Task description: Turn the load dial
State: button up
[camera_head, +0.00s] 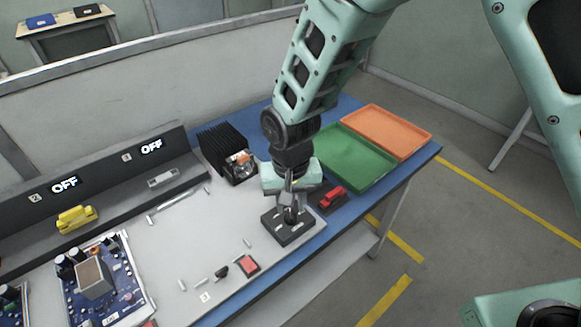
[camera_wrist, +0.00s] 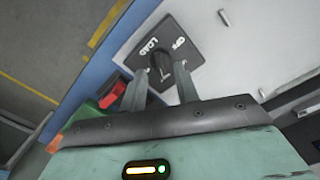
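The load dial is a black knob (camera_wrist: 160,62) on a dark square plate (camera_wrist: 185,38) marked LOAD and OFF in the wrist view. In the head view, the dial's block (camera_head: 287,236) sits near the front edge of the grey work surface. My gripper (camera_head: 290,203) points down right over it and hides most of the knob. In the wrist view, my gripper (camera_wrist: 160,74) is open, with one finger on either side of the knob. I cannot tell whether the fingers touch it. The exact pointer setting is unclear.
A red switch (camera_head: 334,196) on a dark box stands just right of the dial. Green (camera_head: 355,160) and orange (camera_head: 388,131) trays lie farther right. A black finned box (camera_head: 224,148) stands behind. Two displays (camera_head: 64,184) read OFF. A circuit board (camera_head: 100,280) lies left.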

aim_at(291, 213)
notch_tip(291, 213, up, 16)
jog(key=shift+f+b, duration=0.25)
jog(key=shift+b, duration=0.1)
